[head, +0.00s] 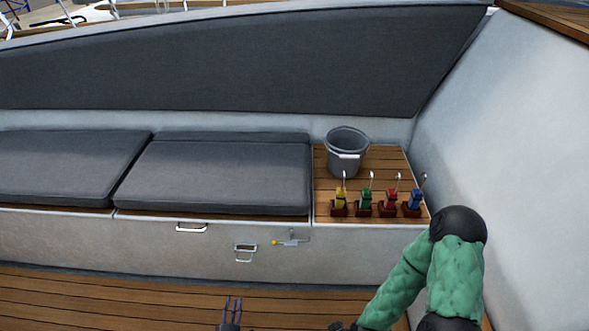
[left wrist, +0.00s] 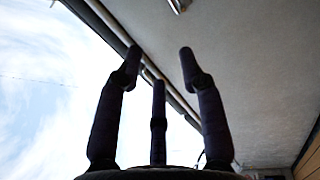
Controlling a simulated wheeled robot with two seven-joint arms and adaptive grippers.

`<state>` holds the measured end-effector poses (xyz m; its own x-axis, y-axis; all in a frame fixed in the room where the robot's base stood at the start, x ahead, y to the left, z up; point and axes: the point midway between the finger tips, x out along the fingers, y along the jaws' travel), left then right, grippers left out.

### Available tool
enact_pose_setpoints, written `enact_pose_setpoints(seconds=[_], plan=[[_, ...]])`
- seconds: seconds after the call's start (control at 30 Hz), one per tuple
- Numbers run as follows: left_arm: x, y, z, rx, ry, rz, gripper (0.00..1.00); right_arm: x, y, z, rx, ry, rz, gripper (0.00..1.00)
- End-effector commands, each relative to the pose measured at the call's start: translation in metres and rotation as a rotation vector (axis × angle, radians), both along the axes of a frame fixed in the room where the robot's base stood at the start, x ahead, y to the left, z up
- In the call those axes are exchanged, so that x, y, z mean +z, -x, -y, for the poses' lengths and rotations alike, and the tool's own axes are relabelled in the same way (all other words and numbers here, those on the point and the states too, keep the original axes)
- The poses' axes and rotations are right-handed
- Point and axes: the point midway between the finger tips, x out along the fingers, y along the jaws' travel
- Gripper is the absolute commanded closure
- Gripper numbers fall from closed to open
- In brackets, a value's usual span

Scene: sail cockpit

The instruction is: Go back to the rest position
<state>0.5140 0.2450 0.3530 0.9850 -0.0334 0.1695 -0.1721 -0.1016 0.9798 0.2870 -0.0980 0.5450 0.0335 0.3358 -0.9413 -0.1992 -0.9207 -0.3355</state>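My left gripper (head: 233,300) shows at the bottom edge of the head view, with its thin dark fingers pointing up in front of the wooden floor. In the left wrist view its fingers (left wrist: 159,62) stand apart, with nothing between them. They are open and empty. My right arm, green with black joints, is bent at the lower right of the head view. A dark part at its end meets the bottom edge; the right gripper's fingers are not visible.
A grey bucket (head: 347,151) and several coloured-handled tools in holders, including a yellow one (head: 340,199) and a blue one (head: 415,200), stand on the wooden seat corner (head: 388,161). Grey cushions (head: 215,176) lie left. A yellow-tipped lever (head: 290,241) is on the bench front. The floor (head: 120,300) looks clear.

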Motion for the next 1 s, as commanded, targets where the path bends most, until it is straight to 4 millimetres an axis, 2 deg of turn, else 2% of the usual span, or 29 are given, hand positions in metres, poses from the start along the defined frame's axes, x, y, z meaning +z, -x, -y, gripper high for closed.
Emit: enact_pose_setpoints(seconds=[0.17,0.3,0.4,0.53,0.67,0.77,0.87,1.0], plan=[[0.009,-0.028,0.003,-0.008,-0.087,-0.145,0.61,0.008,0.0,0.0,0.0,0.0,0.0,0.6],[0.019,-0.045,0.013,-0.044,-0.191,-0.313,0.61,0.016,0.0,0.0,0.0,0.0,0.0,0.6],[0.029,-0.05,0.024,-0.088,-0.27,-0.433,0.61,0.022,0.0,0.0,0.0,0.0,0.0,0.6],[0.046,-0.045,0.042,-0.169,-0.373,-0.584,0.61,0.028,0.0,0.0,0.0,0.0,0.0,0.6],[0.069,-0.026,0.062,-0.274,-0.474,-0.727,0.61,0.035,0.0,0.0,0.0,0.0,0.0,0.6],[0.091,-0.003,0.078,-0.371,-0.55,-0.828,0.61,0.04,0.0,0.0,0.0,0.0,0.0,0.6],[0.117,0.028,0.095,-0.482,-0.622,-0.924,0.61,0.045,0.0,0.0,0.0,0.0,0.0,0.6],[0.159,0.082,0.116,-0.656,-0.715,-1.041,0.61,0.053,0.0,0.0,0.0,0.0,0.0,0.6]])
